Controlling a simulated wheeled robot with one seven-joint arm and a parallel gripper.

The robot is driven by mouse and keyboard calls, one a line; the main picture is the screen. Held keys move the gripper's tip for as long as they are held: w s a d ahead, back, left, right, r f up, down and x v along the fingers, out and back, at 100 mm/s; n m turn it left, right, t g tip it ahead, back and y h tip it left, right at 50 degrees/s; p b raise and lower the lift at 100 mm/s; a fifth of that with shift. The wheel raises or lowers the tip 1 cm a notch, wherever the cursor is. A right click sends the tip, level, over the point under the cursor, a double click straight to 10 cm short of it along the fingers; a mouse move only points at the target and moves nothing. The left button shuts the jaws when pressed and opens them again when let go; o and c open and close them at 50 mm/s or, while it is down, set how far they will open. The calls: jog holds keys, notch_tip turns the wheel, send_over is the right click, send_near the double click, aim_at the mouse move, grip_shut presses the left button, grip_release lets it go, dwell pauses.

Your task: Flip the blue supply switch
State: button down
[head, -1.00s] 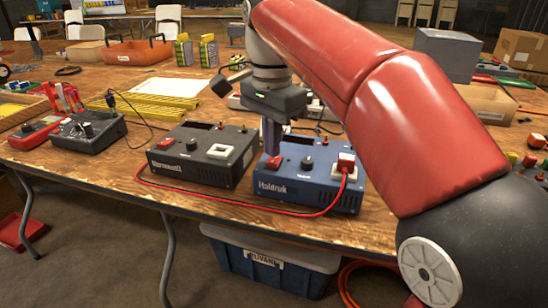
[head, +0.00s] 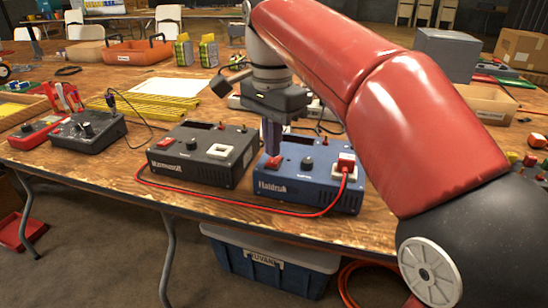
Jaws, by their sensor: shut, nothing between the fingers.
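The blue supply (head: 308,187) stands at the front of the wooden table, right of centre. A red switch (head: 274,162) is at the left of its top face, with a black knob (head: 307,163) beside it. A red plug (head: 346,162) sits in its white socket at the right. My gripper (head: 271,150) points down with its fingers shut and empty, right at the red switch. The fingers partly cover the switch. Whether they touch it, and which way the switch is set, I cannot tell.
A black supply (head: 200,165) with a white socket stands close on the left. A red cable (head: 235,207) runs along the table's front edge from it to the red plug. A dark meter box (head: 88,131) lies further left. A blue bin (head: 270,265) is under the table.

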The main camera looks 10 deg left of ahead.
aim_at(272, 162)
jog(key=shift+f+b, duration=0.55)
jog(key=shift+f, duration=0.4)
jog(key=shift+r, duration=0.1)
notch_tip(272, 162, up, 4)
jog(key=p, duration=0.4)
jog(key=shift+r, duration=1.4)
